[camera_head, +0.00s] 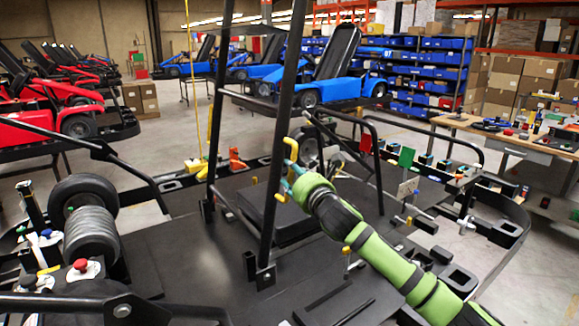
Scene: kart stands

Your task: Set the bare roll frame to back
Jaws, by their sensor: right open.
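The bare roll frame (278,150) is a tall black tube frame in the middle of the kart stand. Two uprights, leaning slightly, run out of the top of the view, joined by a crossbar. Yellow handles sit on the uprights; one yellow handle (291,152) is on the nearer upright. My right gripper (288,184), at the end of a green arm, is open beside that upright, just below this handle. Its fingertips are small and partly hidden, so I cannot tell whether they touch the tube. My left gripper is not in view.
The black kart floor (190,275) lies below the frame. Wheels (92,232) stand at the left, and black side rails (378,165) at the right. A workbench (510,140) is at the far right. Blue and red karts stand behind.

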